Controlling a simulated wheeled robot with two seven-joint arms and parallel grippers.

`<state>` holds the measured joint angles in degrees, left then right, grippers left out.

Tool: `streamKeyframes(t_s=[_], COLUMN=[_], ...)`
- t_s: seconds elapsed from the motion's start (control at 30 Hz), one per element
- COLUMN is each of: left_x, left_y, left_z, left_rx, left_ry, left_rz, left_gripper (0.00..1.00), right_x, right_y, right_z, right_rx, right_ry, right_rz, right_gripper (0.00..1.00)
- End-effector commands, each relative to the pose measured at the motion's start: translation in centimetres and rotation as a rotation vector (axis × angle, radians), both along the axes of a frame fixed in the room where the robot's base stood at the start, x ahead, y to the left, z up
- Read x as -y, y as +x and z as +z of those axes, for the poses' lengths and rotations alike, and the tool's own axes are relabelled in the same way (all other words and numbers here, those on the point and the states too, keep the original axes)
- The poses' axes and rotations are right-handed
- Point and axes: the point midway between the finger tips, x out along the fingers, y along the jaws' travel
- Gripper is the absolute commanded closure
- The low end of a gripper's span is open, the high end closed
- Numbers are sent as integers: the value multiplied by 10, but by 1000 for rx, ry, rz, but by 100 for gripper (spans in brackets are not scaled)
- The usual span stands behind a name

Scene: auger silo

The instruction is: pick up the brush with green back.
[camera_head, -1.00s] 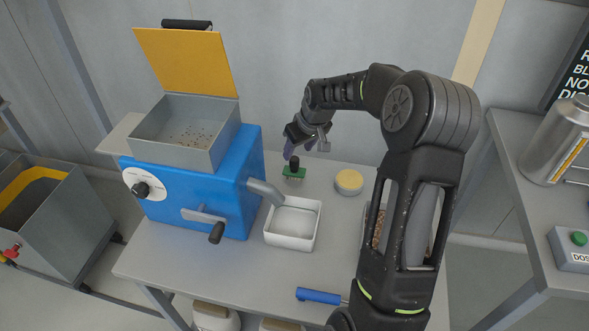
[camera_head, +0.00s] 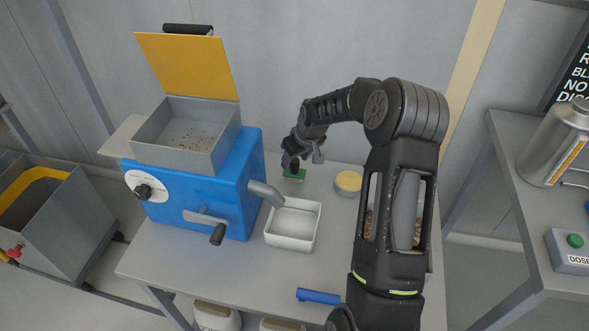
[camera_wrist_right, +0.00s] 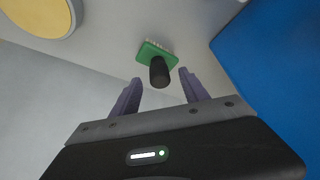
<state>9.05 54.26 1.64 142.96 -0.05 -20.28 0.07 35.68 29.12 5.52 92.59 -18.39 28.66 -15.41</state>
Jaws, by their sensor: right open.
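The brush with green back (camera_head: 295,174) stands on the table to the right of the blue machine, its bristles down. In the right wrist view its green back (camera_wrist_right: 151,49) and black upright knob (camera_wrist_right: 159,72) show, with pale bristles at the far edge. My right gripper (camera_head: 290,163) is over the brush and hides its knob in the head view. In the right wrist view the open purple fingers (camera_wrist_right: 160,83) lie on either side of the knob's near end, with a gap on both sides. My left gripper is not in view.
The blue machine (camera_head: 190,196) with its spout stands close on the left. A white tray (camera_head: 292,240) sits in front of the brush. A round yellow-topped tin (camera_head: 348,182) is to the right. A blue-handled tool (camera_head: 318,296) lies at the table's front.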

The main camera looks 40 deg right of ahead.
Motion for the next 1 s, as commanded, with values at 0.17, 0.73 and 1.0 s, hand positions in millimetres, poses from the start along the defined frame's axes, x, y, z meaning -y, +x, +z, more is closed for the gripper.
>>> streamKeyframes(t_s=[0.17, 0.73, 1.0], left_x=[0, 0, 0], left_y=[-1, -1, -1], left_z=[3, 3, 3], left_rx=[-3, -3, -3], left_ry=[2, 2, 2], left_rz=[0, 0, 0], left_gripper=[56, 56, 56], right_x=[0, 1, 1], right_y=[6, 6, 6], right_z=[-15, -15, -15], right_rx=[0, 1, 1], right_ry=[0, -1, -1], right_rz=[0, 0, 0], right_gripper=[47, 47, 69])
